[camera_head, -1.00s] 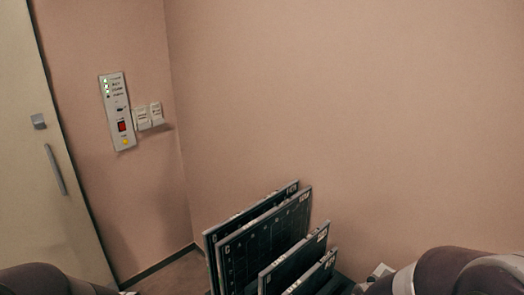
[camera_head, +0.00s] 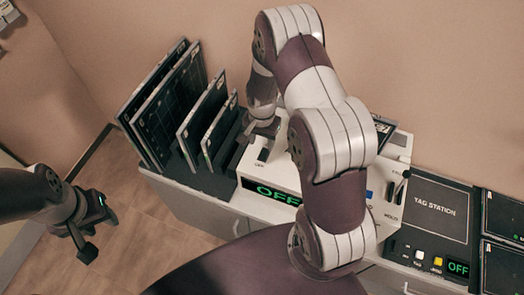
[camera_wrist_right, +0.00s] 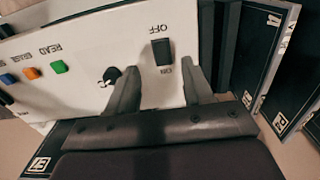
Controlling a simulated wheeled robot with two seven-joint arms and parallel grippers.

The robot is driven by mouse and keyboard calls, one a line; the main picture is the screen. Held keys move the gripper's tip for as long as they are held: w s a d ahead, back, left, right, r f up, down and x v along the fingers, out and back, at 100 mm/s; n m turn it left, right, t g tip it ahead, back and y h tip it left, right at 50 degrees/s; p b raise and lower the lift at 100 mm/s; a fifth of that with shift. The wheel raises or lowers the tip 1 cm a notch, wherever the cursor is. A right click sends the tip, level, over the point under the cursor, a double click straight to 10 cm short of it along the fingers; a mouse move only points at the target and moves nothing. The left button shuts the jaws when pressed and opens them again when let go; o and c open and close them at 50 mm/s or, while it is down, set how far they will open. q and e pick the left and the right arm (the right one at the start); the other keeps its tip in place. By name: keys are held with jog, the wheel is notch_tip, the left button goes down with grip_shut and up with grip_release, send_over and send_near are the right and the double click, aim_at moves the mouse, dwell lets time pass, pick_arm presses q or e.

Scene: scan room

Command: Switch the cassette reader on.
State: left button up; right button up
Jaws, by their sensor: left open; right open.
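The cassette reader (camera_head: 229,216) is a white unit on the counter, and its green display (camera_head: 275,193) reads OFF. Its black rocker switch (camera_wrist_right: 163,51) shows in the right wrist view between printed OFF and ON labels; a small dark switch also shows in the head view (camera_head: 263,155). My right gripper (camera_wrist_right: 162,78) is open, its fingertips just short of the switch and either side of it, at its ON end. I cannot tell whether they touch the panel. My left gripper (camera_head: 92,232) is open and empty above the floor at the left.
Several dark cassettes (camera_head: 172,112) stand upright in a rack left of the reader, close to my right gripper. Green, orange and blue buttons (camera_wrist_right: 33,73) and a black knob (camera_wrist_right: 111,75) share the panel. The tag station (camera_head: 437,211) lies right, its own display reading OFF.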

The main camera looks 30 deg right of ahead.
aim_at(262, 158)
notch_tip(262, 158, down, 8)
jog(key=shift+w+d+r+p, duration=0.1)
jog(key=shift+d+r+p, duration=0.1)
jog(key=shift+p, duration=1)
jog(key=shift+a+f, duration=0.15)
jog(key=shift+f, duration=0.5)
